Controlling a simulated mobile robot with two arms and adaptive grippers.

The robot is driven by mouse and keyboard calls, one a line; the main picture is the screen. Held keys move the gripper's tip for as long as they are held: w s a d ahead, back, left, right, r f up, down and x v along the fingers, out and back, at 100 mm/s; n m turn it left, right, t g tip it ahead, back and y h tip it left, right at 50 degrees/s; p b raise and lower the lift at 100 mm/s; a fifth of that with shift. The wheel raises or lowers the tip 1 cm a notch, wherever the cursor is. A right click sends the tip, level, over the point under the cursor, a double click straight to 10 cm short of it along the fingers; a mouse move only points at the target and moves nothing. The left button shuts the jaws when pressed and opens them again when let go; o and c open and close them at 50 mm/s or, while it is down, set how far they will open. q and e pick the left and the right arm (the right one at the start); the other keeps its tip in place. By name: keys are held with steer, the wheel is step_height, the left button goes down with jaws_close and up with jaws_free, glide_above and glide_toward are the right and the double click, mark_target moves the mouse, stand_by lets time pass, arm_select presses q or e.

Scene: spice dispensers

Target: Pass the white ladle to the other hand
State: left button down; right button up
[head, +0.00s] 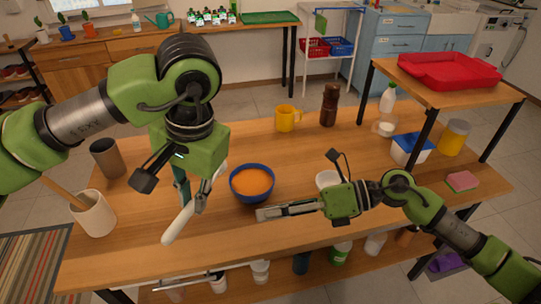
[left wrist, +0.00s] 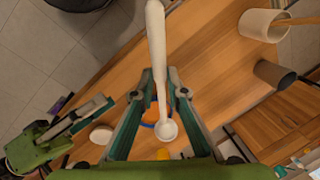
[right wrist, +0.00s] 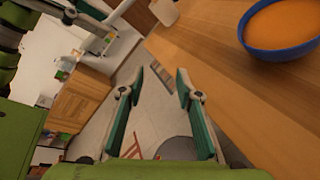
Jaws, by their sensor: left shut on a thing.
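The white ladle (head: 179,224) is held above the table's front left by my left gripper (head: 190,205). Its thick white end points down toward the front in the head view. In the left wrist view the ladle (left wrist: 156,35) runs between the fingers of the left gripper (left wrist: 160,80), with its small round bowl nearest the palm. My right gripper (head: 265,213) is empty and points left, low over the table's front, right of the ladle and apart from it. In the right wrist view the fingers of the right gripper (right wrist: 161,83) are spread.
A blue bowl with orange contents (head: 252,183) stands between and behind the grippers. A beige crock (head: 93,214) and a brown cup (head: 107,158) stand at the left. A white bowl (head: 328,180) is behind the right gripper. A yellow mug (head: 288,118) stands farther back.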

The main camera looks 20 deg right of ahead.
mark_target(226, 165)
steer(key=w+r+n+t+h, duration=0.1)
steer(key=w+r+n+t, duration=0.2)
steer(key=r, duration=0.9)
steer(key=shift+g, duration=0.6)
steer(key=x, duration=0.8)
steer(key=w+x, duration=0.1)
steer(key=x, duration=0.3)
steer(key=shift+d+f, duration=0.15)
steer(key=shift+d, duration=0.15)
jaws_close()
arm_select(q)
steer(key=c, duration=1.9)
jaws_free()
steer(key=shift+r, duration=0.1)
